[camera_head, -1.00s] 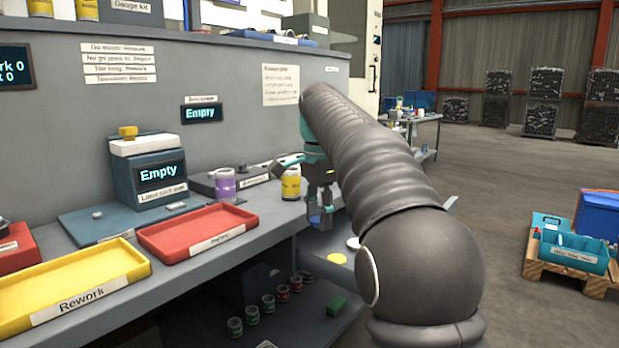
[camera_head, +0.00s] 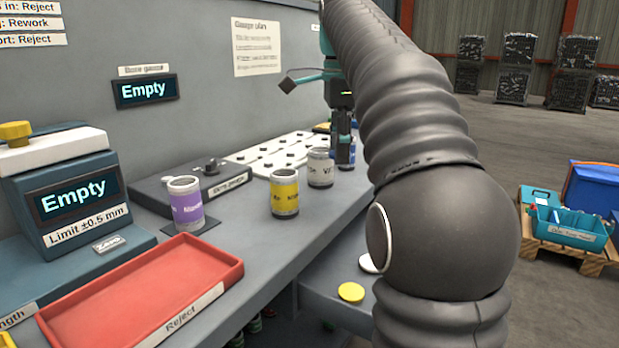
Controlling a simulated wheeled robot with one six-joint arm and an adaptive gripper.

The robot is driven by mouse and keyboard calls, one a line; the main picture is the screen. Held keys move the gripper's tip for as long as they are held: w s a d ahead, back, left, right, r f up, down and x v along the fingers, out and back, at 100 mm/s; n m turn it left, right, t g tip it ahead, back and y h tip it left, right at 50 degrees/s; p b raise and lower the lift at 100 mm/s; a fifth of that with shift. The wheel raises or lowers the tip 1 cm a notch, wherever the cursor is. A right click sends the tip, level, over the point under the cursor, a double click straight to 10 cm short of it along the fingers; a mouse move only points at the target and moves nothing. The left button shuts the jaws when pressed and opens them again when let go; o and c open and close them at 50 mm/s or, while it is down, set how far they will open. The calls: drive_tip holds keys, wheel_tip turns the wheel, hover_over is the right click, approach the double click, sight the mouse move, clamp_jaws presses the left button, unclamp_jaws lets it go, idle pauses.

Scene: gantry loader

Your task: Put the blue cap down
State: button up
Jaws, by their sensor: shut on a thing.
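My gripper (camera_head: 344,160) is at the far end of the bench, past the white-grey can, pointing down. It is shut, and a little blue (camera_head: 353,150) shows at its fingers. The blue cap was clear there a second ago; now its shape is mostly hidden by the fingers and my arm. I cannot tell whether it touches anything below. A yellow cap (camera_head: 351,292) and a partly hidden white cap (camera_head: 368,263) lie on the lower surface beside the bench.
A purple can (camera_head: 185,205), a yellow can (camera_head: 284,193) and a white-grey can (camera_head: 320,168) stand on the bench. Behind them are a bore gauge (camera_head: 210,180) and a white board with dark pegs (camera_head: 270,152). A red reject tray (camera_head: 150,290) is in front.

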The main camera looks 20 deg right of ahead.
hover_over(303, 196)
wheel_tip(303, 196, down, 5)
drive_tip(key=shift+r, duration=0.2)
drive_tip(key=shift+f, duration=2)
drive_tip(key=shift+f, duration=0.2)
drive_tip(key=o, duration=0.8)
drive_tip(key=shift+r, duration=0.1)
wheel_tip(303, 196, up, 8)
drive_tip(key=shift+s, duration=0.15)
